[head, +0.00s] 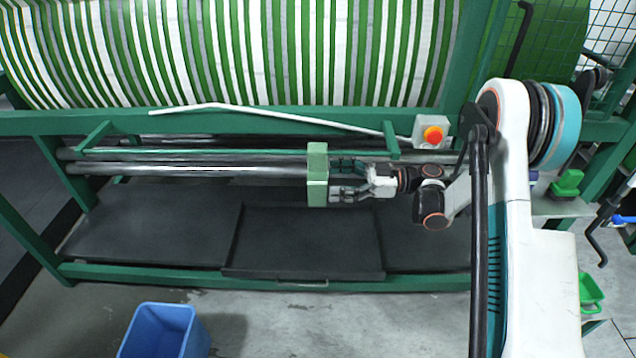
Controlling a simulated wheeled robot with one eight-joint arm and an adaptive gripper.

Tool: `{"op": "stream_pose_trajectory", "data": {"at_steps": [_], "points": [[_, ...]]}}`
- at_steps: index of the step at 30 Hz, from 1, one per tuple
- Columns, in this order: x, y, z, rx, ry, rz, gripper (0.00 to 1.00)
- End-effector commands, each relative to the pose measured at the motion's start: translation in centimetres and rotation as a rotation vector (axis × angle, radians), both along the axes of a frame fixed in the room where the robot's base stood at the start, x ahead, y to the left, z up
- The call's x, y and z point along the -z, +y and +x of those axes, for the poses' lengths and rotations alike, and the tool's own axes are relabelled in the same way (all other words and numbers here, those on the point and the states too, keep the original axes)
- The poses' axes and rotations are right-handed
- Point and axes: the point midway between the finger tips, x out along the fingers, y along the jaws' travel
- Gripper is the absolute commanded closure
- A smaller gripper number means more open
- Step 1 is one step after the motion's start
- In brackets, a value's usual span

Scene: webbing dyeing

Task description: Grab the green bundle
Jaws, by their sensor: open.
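A pale green upright block (317,175), which looks like the green bundle, is in front of the metal rollers, near the middle of the view. Its lower part is a little darker. My gripper (338,180) comes in from the right with its dark fingers pointing left, close beside the block's right side. The fingers are open. I cannot tell whether they touch the block or whether any part of it is between them. What holds the block up is not clear.
Long metal rollers (200,169) run across the green frame, above dark trays (300,240). A blue bin (160,330) stands on the floor. Another green object (567,184) rests on a shelf at right.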

Motion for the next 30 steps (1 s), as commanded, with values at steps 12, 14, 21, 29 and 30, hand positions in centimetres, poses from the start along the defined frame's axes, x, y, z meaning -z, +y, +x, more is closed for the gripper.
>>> {"op": "stream_pose_trajectory", "data": {"at_steps": [12,14,21,29,30], "points": [[0.5,4.9,0.4,-0.001,0.0,0.0,0.22],[0.4,5.0,0.4,-0.001,0.0,0.0,0.22],[0.4,5.0,0.4,0.0,0.0,0.0,0.42],[0.3,4.9,0.4,0.0,0.0,0.0,0.78],[0.4,4.9,0.4,0.0,0.0,0.0,0.78]]}}
